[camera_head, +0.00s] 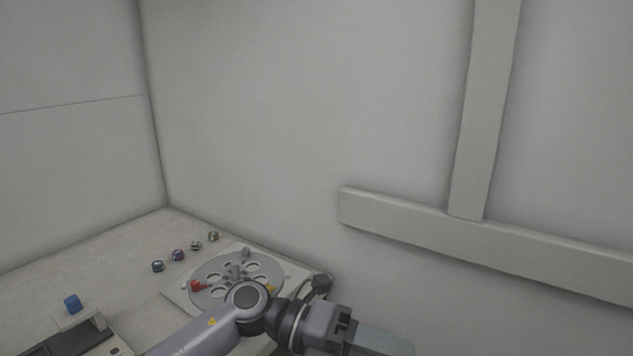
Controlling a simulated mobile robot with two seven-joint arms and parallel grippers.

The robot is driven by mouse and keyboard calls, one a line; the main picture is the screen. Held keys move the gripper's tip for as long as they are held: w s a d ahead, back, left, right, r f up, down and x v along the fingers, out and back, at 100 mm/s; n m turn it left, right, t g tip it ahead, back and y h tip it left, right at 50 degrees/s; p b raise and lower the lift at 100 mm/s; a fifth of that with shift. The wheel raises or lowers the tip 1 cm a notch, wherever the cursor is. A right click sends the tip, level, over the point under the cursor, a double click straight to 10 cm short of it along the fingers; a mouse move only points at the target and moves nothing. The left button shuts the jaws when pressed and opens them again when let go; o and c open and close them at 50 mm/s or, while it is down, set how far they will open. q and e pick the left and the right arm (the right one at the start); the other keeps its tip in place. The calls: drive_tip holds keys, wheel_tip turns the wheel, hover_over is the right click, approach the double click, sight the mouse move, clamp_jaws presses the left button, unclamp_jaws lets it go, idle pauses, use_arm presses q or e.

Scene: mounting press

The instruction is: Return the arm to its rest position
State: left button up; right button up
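My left arm (205,335) comes in from the bottom left and crosses the lower middle of the view. Its wrist (318,325) points right, past the bench's right edge. The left gripper (385,342) is at the bottom edge, partly cut off, and its fingers cannot be made out clearly. No object shows in it. My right gripper is not in view.
A round grey plate with holes (212,275) lies on the bench behind the arm, with a red piece (198,286) on it. Several small round parts (178,256) stand left of it. A device with a blue block (72,304) is at lower left. Walls enclose the back.

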use_arm(q)
drive_tip(key=w+a+f+n+t+y, duration=0.1)
drive_tip(key=a+f+n+t+y, duration=0.1)
drive_tip(key=a+f+n+t, duration=0.45)
drive_tip(key=w+a+f+n+t+y, duration=0.15)
drive_tip(key=a+n+t, duration=0.25)
drive_tip(key=n+t, duration=0.7)
drive_tip(key=w+a+f+n+t+y, duration=0.15)
drive_tip(key=a+f+n+t, duration=0.35)
drive_tip(key=n, duration=0.9)
drive_tip(key=s+a+f+n+g+y, duration=0.7)
drive_tip(key=s+a+f, duration=0.6)
drive_tip(key=s+f, duration=0.3)
drive_tip(key=shift+a+f+n+y, duration=0.25)
drive_tip(key=shift+f+n+y, duration=0.1)
drive_tip(key=shift+n+y, duration=0.45)
